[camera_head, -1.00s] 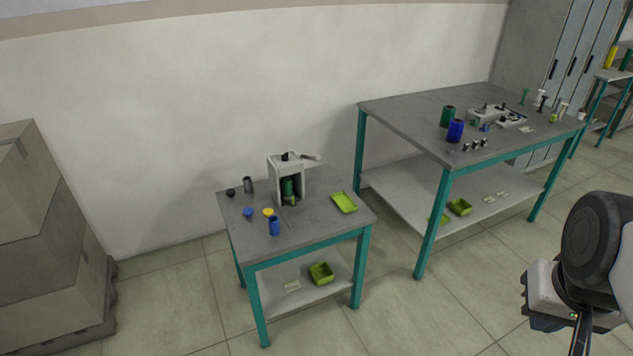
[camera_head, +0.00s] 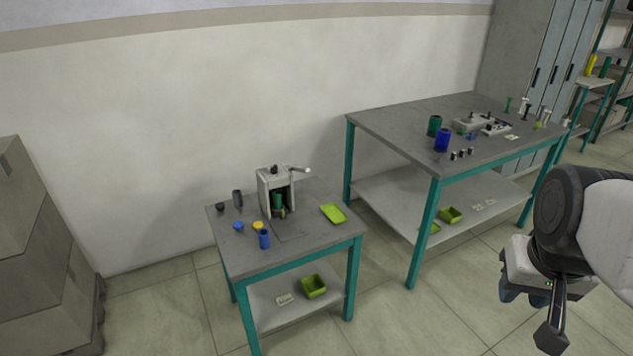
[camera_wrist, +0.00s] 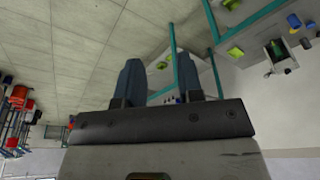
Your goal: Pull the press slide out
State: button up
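The grey press (camera_head: 264,190) stands on the small table, with a lever handle on top pointing right. A green piece (camera_head: 278,200) stands inside its frame. The slide cannot be made out clearly at this distance. The press also shows small in the wrist view (camera_wrist: 271,52), at the upper right. My gripper (camera_wrist: 165,78) is in the wrist view with two dark fingers apart and nothing between them. In the head view my arm's end is at the far right, in the air, well away from the press; its fingers are not clear there.
The small table (camera_head: 300,236) also holds a light green tray (camera_head: 333,213), a blue cylinder (camera_head: 264,239), a yellow piece (camera_head: 258,226) and dark pieces. A larger table (camera_head: 390,122) stands to the right. Cardboard boxes (camera_head: 40,250) are at the left. Floor in front is clear.

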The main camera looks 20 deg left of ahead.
jog(key=w+a+f+n, duration=0.1)
jog(key=w+a, duration=0.4)
jog(key=w, duration=0.5)
jog(key=w+a+n+y, duration=0.1)
jog(key=w+a, duration=0.5)
jog(key=w, duration=0.4)
jog(key=w+a+f+n, duration=0.15)
jog(key=w+a, duration=0.35)
jog(key=w, duration=0.5)
jog(key=w+a+f+n+y, duration=0.1)
jog(key=w+a+f, duration=0.3)
jog(key=w+a, duration=0.35)
jog(key=w+a+f+n, duration=0.1)
jog(key=w+a+f, duration=0.3)
jog(key=w+a, duration=0.3)
jog(key=w+a+f+n, duration=0.1)
jog(key=w+a+f, duration=0.2)
jog(key=a+f, duration=0.5)
jog(key=w+a+f+n, duration=0.1)
jog(key=w+a+f, duration=0.2)
jog(key=a+f, duration=0.6)
jog(key=w+a+f+n+y, duration=0.1)
jog(key=w+a+f, duration=0.2)
jog(key=a+f, duration=0.6)
jog(key=a, duration=0.3)
jog(key=shift+a+f, duration=0.25)
jog(key=shift+a, duration=0.1)
jog(key=shift+f, duration=0.15)
